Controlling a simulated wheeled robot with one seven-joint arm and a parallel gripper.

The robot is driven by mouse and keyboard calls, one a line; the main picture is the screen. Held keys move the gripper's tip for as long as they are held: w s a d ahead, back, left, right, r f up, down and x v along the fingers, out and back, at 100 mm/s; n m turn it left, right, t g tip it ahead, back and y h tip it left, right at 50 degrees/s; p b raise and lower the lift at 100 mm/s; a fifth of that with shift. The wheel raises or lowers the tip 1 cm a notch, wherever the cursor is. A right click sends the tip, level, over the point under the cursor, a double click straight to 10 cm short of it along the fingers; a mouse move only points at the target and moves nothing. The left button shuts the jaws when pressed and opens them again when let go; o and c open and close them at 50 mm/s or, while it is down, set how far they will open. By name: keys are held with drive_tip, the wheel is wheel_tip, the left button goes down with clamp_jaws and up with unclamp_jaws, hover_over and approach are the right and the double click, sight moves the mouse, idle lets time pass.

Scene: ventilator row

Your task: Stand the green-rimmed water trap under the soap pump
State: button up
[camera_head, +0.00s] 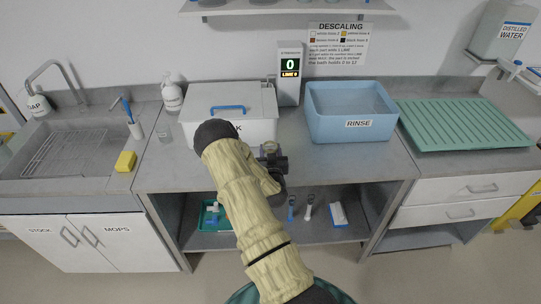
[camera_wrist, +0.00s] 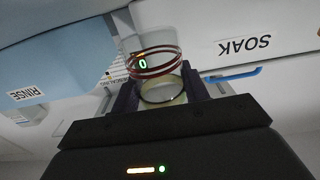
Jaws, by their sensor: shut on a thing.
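My gripper (camera_wrist: 158,88) is shut on a clear cylindrical cup (camera_wrist: 156,62), which shows in the wrist view. The cup has red bands around it and a dark ring near the fingers; I see no green rim on it. A white pump bottle (camera_head: 172,94) stands at the back, left of the soak box. Another bottle (camera_head: 38,104), its label partly readable as soap, stands at the far left by the sink.
The lidded soak box (camera_head: 232,104) and blue rinse basin (camera_head: 350,112) stand on the counter. A small clear container (camera_head: 165,134) stands left of the soak box. A yellow sponge (camera_head: 126,161) lies by the sink (camera_head: 65,150). A green drainer (camera_head: 461,123) is right.

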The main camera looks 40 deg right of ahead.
drive_tip(key=shift+f, duration=1.35)
